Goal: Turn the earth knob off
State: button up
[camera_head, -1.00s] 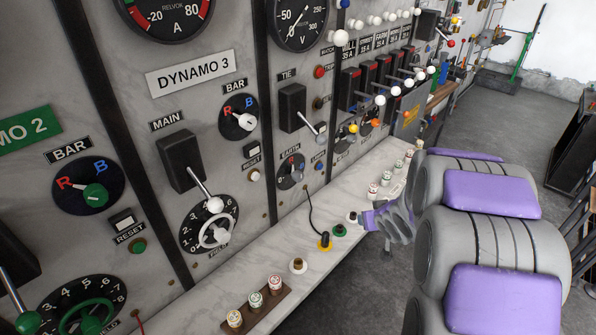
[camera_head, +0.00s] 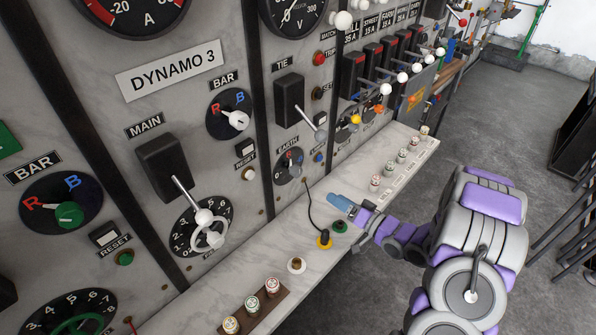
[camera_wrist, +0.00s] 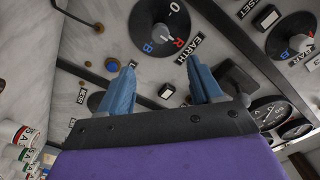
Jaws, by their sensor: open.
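The earth knob (camera_head: 289,165) is a small round black dial with a grey knob under the EARTH label, low on the panel right of DYNAMO 3. In the wrist view the earth knob (camera_wrist: 160,26) is larger, with O, R and B marks. Its pointer looks turned toward the R side, but the exact setting is hard to tell. My gripper (camera_head: 343,204) is over the marble ledge, right of the knob and apart from it. In the wrist view my gripper (camera_wrist: 161,66) has two blue fingers spread apart with nothing between them.
The tie lever (camera_head: 309,119) sticks out above the knob. Open floor lies to the right.

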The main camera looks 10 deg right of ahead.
aim_at(299, 175)
jog(key=b+x, duration=0.1)
jog(key=x, duration=1.6)
jog(key=shift+f, duration=0.1)
jog(key=c, duration=1)
